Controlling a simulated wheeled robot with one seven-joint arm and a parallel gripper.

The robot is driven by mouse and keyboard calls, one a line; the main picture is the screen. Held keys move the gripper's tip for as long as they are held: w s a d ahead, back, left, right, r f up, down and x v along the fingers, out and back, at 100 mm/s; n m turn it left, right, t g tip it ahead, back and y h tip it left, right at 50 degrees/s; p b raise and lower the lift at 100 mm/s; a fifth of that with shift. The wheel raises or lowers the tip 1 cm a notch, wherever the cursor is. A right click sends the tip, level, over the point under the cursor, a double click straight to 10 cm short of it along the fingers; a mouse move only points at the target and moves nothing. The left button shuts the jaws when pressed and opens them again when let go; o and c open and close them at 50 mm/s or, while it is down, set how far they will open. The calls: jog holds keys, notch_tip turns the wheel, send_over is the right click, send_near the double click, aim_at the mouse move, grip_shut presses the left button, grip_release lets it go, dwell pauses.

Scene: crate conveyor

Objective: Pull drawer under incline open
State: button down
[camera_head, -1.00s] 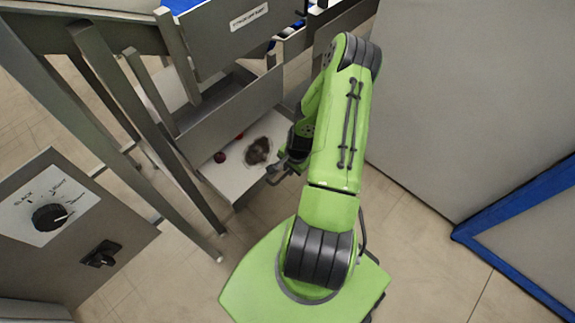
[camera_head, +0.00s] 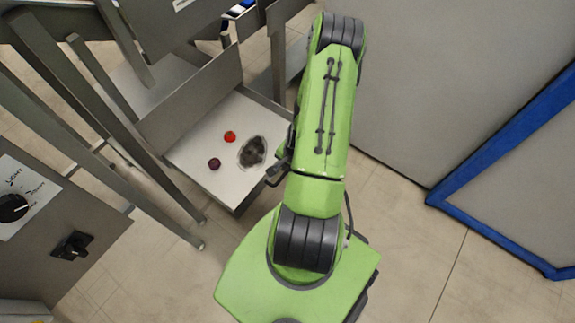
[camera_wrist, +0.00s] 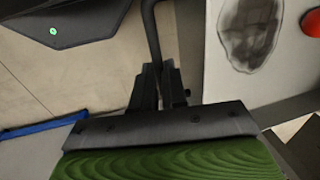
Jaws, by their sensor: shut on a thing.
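The drawer (camera_head: 190,178) under the incline is pulled out, and its white floor shows in the head view. On it lie a red round thing (camera_head: 230,136), a dark purple round thing (camera_head: 214,163) and a dark smudge-like patch (camera_head: 252,152). My gripper (camera_head: 277,172) is at the drawer's front edge, partly hidden by my green arm. In the wrist view my gripper (camera_wrist: 158,88) is shut on a dark bar, the drawer handle (camera_wrist: 152,30), next to the white drawer floor (camera_wrist: 215,75).
A grey control panel with a black knob (camera_head: 12,207) stands at the left. Grey metal legs (camera_head: 120,130) stand beside the drawer. A blue-edged panel (camera_head: 500,150) stands at the right. Tiled floor (camera_head: 405,235) is clear between them.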

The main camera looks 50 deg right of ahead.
jog(key=c, duration=1.2)
grip_release()
jog(key=shift+o, duration=0.2)
jog(key=shift+r, duration=0.1)
notch_tip(320, 180, up, 15)
jog(key=s+p, duration=0.3)
jog(key=p, duration=0.2)
jog(key=shift+r, duration=0.15)
jog(key=shift+w, duration=0.1)
